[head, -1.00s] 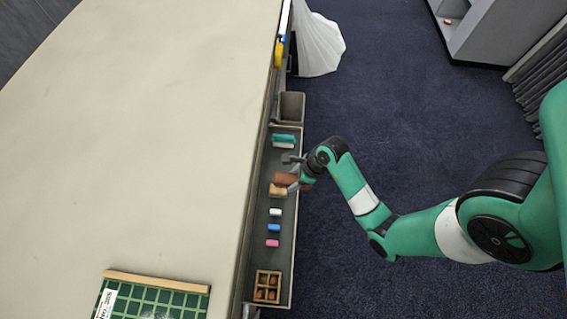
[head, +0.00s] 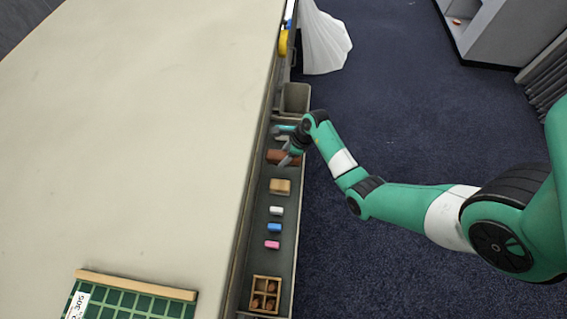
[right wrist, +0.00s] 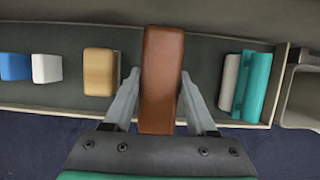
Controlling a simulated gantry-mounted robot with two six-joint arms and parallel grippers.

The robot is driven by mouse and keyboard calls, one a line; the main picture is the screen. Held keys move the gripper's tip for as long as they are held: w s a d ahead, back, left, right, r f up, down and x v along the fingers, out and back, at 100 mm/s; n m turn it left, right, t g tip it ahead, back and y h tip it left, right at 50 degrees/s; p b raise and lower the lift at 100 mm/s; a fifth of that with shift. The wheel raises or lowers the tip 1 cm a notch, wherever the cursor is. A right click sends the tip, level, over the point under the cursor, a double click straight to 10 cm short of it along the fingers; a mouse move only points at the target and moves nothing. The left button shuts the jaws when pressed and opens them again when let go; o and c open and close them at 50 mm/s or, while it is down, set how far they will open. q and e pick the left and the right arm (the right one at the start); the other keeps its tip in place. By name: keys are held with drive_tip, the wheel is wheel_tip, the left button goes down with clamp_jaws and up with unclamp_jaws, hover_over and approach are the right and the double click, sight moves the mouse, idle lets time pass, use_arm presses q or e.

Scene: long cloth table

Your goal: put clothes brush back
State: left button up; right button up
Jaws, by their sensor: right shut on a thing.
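A brown block-shaped piece (right wrist: 161,105), which I take to be the clothes brush, stands between the fingers of my right gripper (right wrist: 158,75). The gripper is shut on it. In the head view the brown piece (head: 276,157) is over the long grey tray (head: 261,236) along the table's side, partly covered by my fingers. In the right wrist view it looks nearer than the tray floor; whether it touches the floor I cannot tell. It lies between a tan block (right wrist: 98,72) and a teal and white piece (right wrist: 256,85). My left gripper is not in view.
White (head: 276,211), blue (head: 274,228) and pink (head: 272,244) pieces lie further along the tray. A divided wooden box (head: 253,294) sits at its near end. A grey bin (head: 295,98) adjoins the far end. The tabletop (head: 150,120) is mostly bare.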

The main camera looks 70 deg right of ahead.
drive_tip(key=shift+w+d+f, duration=0.15)
drive_tip(key=shift+d+f, duration=0.05)
wheel_tip(320, 180, down, 4)
drive_tip(key=shift+w+d+r+b, duration=0.1)
drive_tip(key=shift+d+b, duration=0.05)
drive_tip(key=shift+b, duration=1)
drive_tip(key=shift+r, duration=0.1)
drive_tip(key=o, duration=1.3)
